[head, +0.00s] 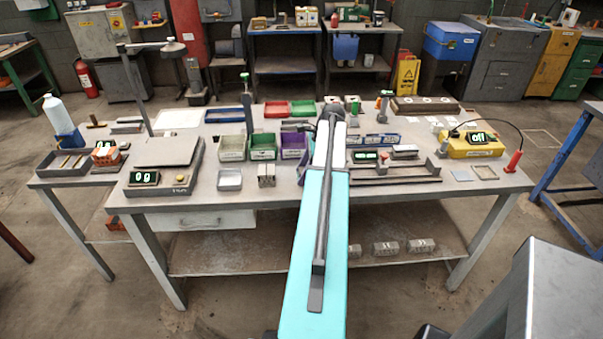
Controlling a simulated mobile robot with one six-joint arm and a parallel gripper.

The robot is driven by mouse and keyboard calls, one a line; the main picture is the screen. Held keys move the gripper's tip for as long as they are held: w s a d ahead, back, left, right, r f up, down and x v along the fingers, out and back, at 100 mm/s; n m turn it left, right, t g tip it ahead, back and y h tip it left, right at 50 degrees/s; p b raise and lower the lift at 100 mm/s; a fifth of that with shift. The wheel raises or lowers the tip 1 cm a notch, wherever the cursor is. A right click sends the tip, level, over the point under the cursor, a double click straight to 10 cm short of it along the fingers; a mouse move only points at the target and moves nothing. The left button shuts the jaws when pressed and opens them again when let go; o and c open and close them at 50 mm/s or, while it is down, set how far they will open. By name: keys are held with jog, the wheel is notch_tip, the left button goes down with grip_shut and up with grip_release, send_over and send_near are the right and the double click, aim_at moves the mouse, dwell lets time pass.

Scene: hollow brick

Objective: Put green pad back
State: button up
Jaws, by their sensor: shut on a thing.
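My arm reaches from the bottom middle over the workbench (215,200). The dark end of the arm with my gripper (331,112) is above the back middle of the bench. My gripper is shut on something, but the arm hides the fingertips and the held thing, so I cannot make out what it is. I cannot pick out a green pad for certain. A small green-topped item (355,104) shows just right of the arm's end. A green tray (303,107) lies just left of it, and a green bin (263,147) stands nearer.
A red tray (276,110), a pale green bin (232,148) and a purple bin (293,146) stand left of the arm. A scale (167,164) is at the front left. A yellow device (472,147) is at the right. A post (135,90) rises at the left.

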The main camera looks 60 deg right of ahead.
jog(key=o, duration=1)
jog(key=shift+f, duration=0.1)
jog(key=shift+r, duration=0.2)
jog(key=b+v, duration=0.2)
jog(key=v, duration=1)
jog(key=shift+b, duration=0.4)
jog(key=shift+w, duration=0.1)
